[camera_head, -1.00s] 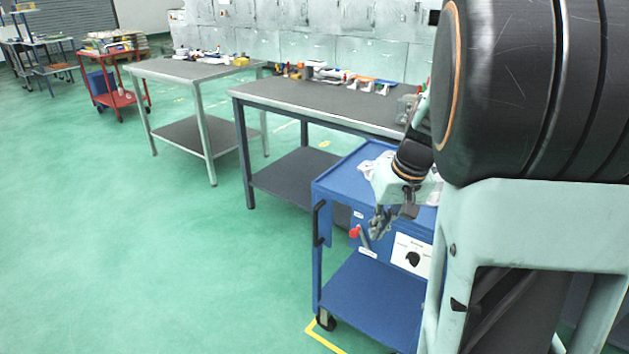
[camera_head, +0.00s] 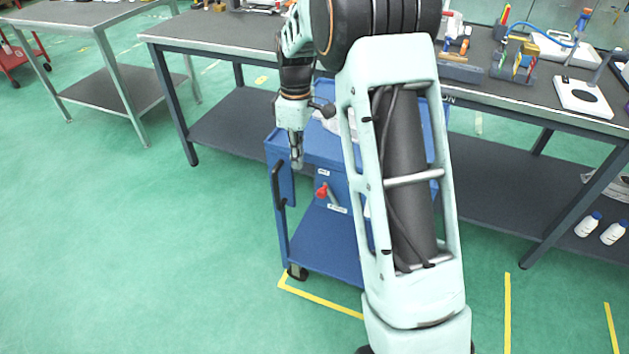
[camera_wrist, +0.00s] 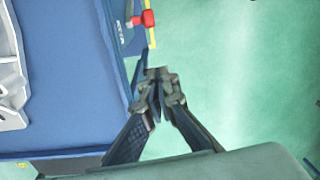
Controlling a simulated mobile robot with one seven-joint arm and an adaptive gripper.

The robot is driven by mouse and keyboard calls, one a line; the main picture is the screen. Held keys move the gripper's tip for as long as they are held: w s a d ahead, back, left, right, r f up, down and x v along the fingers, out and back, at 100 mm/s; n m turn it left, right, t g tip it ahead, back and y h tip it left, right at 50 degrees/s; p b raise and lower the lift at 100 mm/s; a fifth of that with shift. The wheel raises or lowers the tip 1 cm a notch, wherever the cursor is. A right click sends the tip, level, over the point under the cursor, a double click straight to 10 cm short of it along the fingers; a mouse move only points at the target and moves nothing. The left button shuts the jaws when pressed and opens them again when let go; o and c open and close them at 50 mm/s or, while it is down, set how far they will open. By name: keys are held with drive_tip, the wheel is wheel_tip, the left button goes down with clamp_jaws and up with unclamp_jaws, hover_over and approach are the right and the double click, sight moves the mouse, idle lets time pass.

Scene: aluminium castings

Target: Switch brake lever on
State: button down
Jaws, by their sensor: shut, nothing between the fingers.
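The brake lever has a red knob (camera_head: 321,191) on a short stem, on the front panel of a blue cart (camera_head: 312,243). The stem slants, with the knob at its upper left end. Small white labels sit above and below it. In the wrist view, the red knob (camera_wrist: 148,18) is near the top edge, beyond the fingertips. My gripper (camera_head: 297,163) points down, above and left of the knob, apart from it. My gripper also shows in the wrist view (camera_wrist: 158,76), with its fingertips together and empty, beside the cart's edge.
A white casting (camera_wrist: 10,80) lies on the cart's top. A dark handle (camera_head: 279,185) stands at the cart's left corner. A grey workbench (camera_head: 215,32) with tools runs behind the cart. Yellow tape (camera_head: 325,303) marks the floor. Green floor to the left is clear.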

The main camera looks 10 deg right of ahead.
drive_tip(key=shift+s, duration=0.1)
drive_tip(key=s+d+f+b, duration=0.2)
drive_tip(key=d+f, duration=0.1)
drive_tip(key=f, duration=0.5)
drive_tip(key=shift+f, duration=0.35)
